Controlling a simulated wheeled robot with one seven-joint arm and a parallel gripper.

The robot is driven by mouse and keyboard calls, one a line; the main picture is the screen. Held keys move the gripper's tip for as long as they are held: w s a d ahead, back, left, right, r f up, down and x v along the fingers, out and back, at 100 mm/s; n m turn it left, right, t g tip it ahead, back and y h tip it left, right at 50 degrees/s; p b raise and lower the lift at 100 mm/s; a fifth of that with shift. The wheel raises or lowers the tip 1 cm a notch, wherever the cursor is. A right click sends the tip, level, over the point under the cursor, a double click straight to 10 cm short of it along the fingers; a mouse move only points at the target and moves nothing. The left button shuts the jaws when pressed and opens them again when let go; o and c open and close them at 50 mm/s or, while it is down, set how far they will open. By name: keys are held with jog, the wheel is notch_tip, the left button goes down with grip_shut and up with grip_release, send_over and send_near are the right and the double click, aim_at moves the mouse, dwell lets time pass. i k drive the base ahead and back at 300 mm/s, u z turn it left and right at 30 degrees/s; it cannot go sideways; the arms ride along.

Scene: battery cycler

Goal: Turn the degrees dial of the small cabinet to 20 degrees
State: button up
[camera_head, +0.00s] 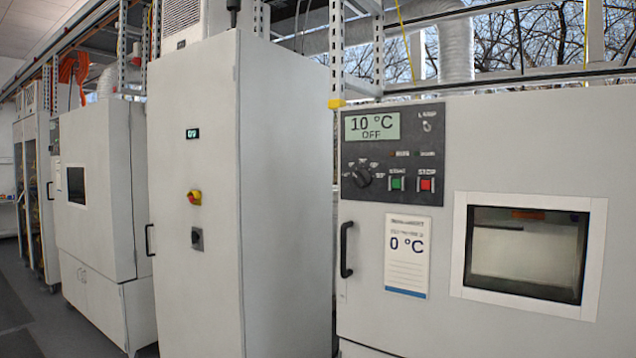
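The nearest cabinet (480,150), at the right, has a dark control panel (410,160). A round black degrees dial (361,177) sits at the panel's lower left, with small marks around it too fine to read. The display (372,126) above it reads "10 °C" and "OFF". A green button (397,183) and a red button (426,185) are right of the dial. A paper label (407,256) below the panel reads "0 °C". My gripper is not in view, and nothing covers the dial.
A black door handle (346,250) projects below the dial. A window (526,253) is at the right. A tall cabinet (195,270) with a red-yellow switch (194,197) stands to the left, another cabinet (95,220) beyond it. Floor (25,310) shows at the lower left.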

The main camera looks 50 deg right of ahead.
aim_at(362, 178)
jog(key=z, duration=0.35)
jog(key=i, duration=0.9)
jog(key=z, duration=0.6)
